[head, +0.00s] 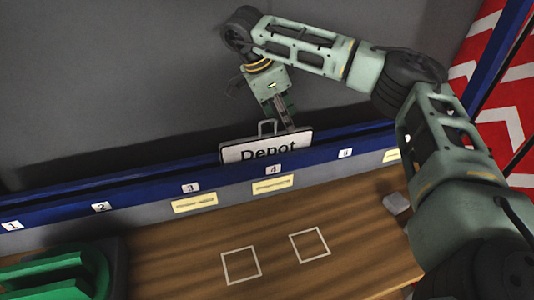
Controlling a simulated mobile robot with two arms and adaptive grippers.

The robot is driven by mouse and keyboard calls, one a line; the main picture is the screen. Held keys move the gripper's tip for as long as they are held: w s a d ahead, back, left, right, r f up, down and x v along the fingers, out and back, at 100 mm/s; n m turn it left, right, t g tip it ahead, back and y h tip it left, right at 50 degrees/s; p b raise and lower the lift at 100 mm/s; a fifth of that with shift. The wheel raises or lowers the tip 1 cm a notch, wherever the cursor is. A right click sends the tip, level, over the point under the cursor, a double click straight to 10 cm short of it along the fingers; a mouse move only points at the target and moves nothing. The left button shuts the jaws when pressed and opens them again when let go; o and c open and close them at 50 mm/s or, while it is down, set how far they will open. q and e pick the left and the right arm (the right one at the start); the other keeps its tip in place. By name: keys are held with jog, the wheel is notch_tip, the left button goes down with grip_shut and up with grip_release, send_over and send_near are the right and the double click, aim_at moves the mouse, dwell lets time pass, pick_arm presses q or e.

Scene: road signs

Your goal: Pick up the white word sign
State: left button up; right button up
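The white word sign (250,151) reads "Depot" in dark letters and has a small handle (267,127) on its top edge. It stands behind the blue rail, near the label 4, and the rail hides its lower part. My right gripper (287,119) points down at the sign's top edge, just right of the handle in the picture. I cannot tell whether its fingers touch the sign or how far apart they are. My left gripper is not in view.
The blue rail (140,193) crosses the view with numbered labels and yellow tags (195,202). The wooden table (190,258) in front has two white square outlines and much clear room. Green pieces (45,274) in a dark holder are at lower left. A small grey block (396,203) lies near my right arm.

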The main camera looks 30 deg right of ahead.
aim_at(293, 133)
jog(key=p+x, duration=0.1)
jog(key=x, duration=0.2)
jog(key=p+x, duration=0.1)
jog(key=x, duration=0.1)
jog(key=shift+d+f, duration=0.25)
jog(key=shift+d, duration=0.1)
jog(key=shift+d+f, duration=0.15)
jog(key=shift+f, duration=0.35)
grip_shut()
